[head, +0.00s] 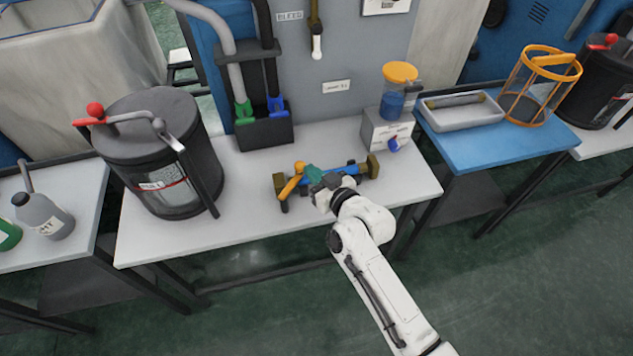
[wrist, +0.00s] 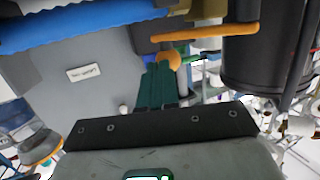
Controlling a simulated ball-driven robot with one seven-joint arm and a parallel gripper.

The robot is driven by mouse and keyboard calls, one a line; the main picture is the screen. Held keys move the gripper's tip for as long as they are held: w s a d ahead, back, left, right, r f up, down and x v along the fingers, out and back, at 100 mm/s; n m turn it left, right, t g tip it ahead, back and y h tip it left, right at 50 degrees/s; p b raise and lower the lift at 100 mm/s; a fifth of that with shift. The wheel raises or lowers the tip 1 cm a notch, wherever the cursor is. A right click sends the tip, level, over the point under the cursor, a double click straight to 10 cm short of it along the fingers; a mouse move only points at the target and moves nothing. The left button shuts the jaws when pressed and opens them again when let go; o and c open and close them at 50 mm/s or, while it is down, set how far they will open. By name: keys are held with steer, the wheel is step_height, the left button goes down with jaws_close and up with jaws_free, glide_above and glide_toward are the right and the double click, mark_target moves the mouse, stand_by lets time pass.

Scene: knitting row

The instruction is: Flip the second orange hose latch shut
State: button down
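A blue bar-like hose (head: 343,173) lies between brown end blocks on the white table; it also crosses the top left of the wrist view (wrist: 85,22). At its left end, an orange latch lever (head: 290,187) slants down and left from a rounded orange end. In the wrist view the orange lever (wrist: 210,32) lies crosswise above its rounded end. My gripper (head: 312,174) has teal fingers, which also show in the wrist view (wrist: 160,72). They are close together, with tips at the rounded orange end. Whether they touch it is unclear. I cannot make out another orange latch; my wrist hides part of the bar.
A large dark canister (head: 155,150) stands left on the same table. A dark holder (head: 264,130) with hoses stands behind, and a grey box with an orange-lidded jar (head: 399,92) at the back right. The table's front left is clear.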

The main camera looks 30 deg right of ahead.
steer(key=shift+w, duration=0.1)
steer(key=shift+r, duration=0.1)
steer(key=s+r, duration=0.2)
steer(key=s, duration=0.8)
steer(key=shift+s+d, duration=0.3)
steer(key=shift+s, duration=0.05)
steer(key=shift+f, duration=0.1)
steer(key=s+f+m+g+h+p, duration=0.1)
steer(key=s+f+g+p, duration=0.2)
steer(key=s+g, duration=1.1)
steer(key=s, duration=0.9)
steer(key=shift+s+d+f+g, duration=0.2)
steer(key=shift+s+g, duration=0.1)
steer(key=shift+g, duration=0.1)
